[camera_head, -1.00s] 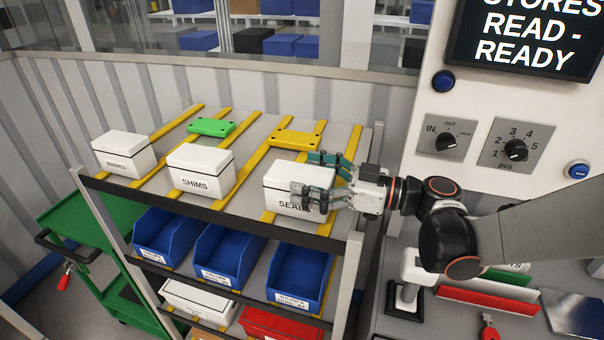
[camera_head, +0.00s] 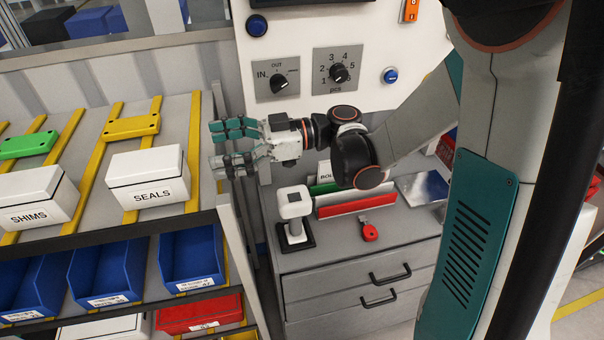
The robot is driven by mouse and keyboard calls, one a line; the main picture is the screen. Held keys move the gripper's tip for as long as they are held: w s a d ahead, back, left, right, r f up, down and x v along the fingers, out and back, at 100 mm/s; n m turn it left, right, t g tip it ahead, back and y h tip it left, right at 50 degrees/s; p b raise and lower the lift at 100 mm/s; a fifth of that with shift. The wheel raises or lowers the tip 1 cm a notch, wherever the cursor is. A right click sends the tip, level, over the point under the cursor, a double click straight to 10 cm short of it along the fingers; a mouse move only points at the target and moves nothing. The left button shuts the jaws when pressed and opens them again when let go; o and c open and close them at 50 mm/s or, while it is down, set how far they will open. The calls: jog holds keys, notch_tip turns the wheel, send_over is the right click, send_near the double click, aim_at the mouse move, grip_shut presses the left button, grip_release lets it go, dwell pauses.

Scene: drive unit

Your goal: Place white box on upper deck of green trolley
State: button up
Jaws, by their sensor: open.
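Two white boxes show on the top shelf of the rack. The white box marked SEALS (camera_head: 148,177) stands at the right, and the white box marked SHIMS (camera_head: 40,195) stands to its left. My gripper (camera_head: 216,148) is open and empty, apart from the SEALS box and to its right, near the rack's right post. Its fingers point left. The green trolley is out of view now.
The rack shelf (camera_head: 78,157) has yellow rails, with a green block (camera_head: 28,145) and a yellow block (camera_head: 131,127) behind the boxes. Blue bins (camera_head: 191,257) fill the level below. A drawer cabinet (camera_head: 350,275) at right holds a white scanner (camera_head: 294,208) and a red key tag (camera_head: 369,231).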

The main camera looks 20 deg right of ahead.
jog(key=s+d+f+m+t+h, duration=0.2)
jog(key=s+d+m+h, duration=0.4)
jog(key=d+m+h, duration=0.2)
jog(key=s+d+f+m+t+h, duration=0.3)
jog(key=s+d+m+h, duration=0.4)
jog(key=d+m+h, duration=0.1)
jog(key=shift+s+d+f+m+t+h, duration=0.15)
jog(key=shift+s+d+m+t+h, duration=0.2)
jog(key=shift+d+h, duration=0.75)
jog(key=shift+w+d, duration=0.1)
